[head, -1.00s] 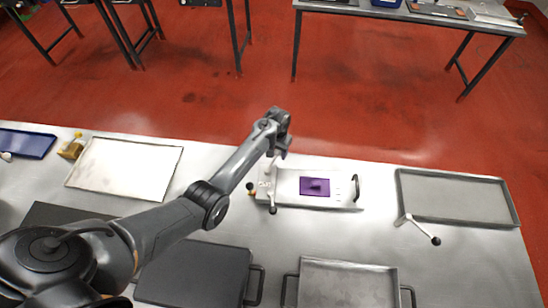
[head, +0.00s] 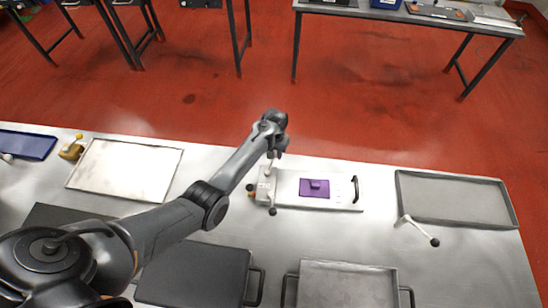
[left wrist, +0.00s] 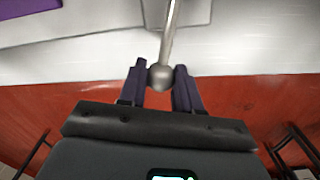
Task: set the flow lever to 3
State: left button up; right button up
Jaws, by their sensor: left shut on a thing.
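A pale board (head: 285,200) with a purple square (head: 314,188) lies on the metal table. A black handle (head: 355,188) is at its right end. A pale lever unit (head: 264,188) with small marks too blurred to read is at its left end. My left gripper (head: 273,157) is above that unit. In the left wrist view my left gripper (left wrist: 160,78) is shut on the round grey knob (left wrist: 161,77) of a metal lever rod (left wrist: 170,30). The lever's setting cannot be read. My right gripper is not in view.
A dark plate (head: 195,270) lies nearer.

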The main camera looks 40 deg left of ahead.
pick_arm(q)
jog(key=shift+s+a+n, duration=0.2)
jog(key=shift+a+n, duration=0.25)
jog(key=shift+n, duration=0.25)
jog(key=shift+s+a+p, duration=0.1)
jog(key=shift+a+p, duration=0.05)
jog(key=shift+p, duration=0.3)
jog(key=shift+s+a+n, duration=0.15)
jog(key=shift+a+n, duration=0.1)
jog(key=shift+n, duration=0.35)
jog(key=shift+s+a+n+p, duration=0.25)
jog(key=shift+a+n+p, duration=0.1)
jog(key=shift+n+p, duration=0.25)
